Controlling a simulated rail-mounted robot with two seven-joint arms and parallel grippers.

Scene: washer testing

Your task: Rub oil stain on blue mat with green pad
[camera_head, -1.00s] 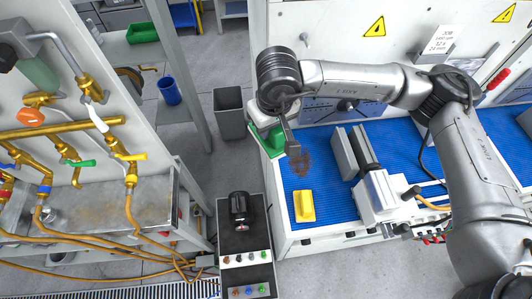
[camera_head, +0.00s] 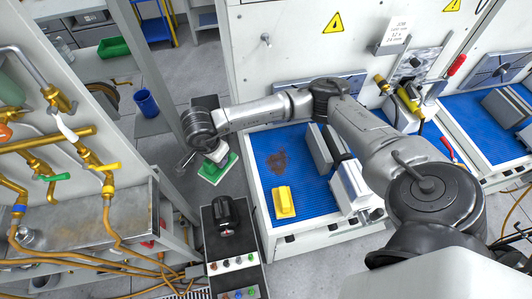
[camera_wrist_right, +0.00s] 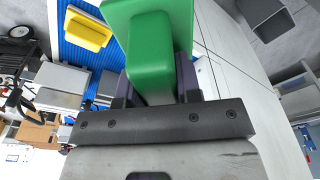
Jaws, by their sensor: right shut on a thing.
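My right gripper (camera_head: 214,157) is shut on the green pad (camera_head: 218,172). It holds the pad left of the blue mat (camera_head: 305,195), clear of the mat's left edge. In the right wrist view the pad (camera_wrist_right: 150,45) sits between the two fingers (camera_wrist_right: 153,88). The brown oil stain (camera_head: 278,162) lies uncovered on the mat's left part, right of the pad. The blue mat also shows in the wrist view (camera_wrist_right: 70,52), behind the pad. My left gripper is not in view.
A yellow block (camera_head: 284,202) lies on the mat below the stain. A grey vise-like fixture (camera_head: 347,184) stands on the mat's right. A black-topped control box (camera_head: 232,245) stands left of the bench. Brass pipework (camera_head: 75,150) is at the left.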

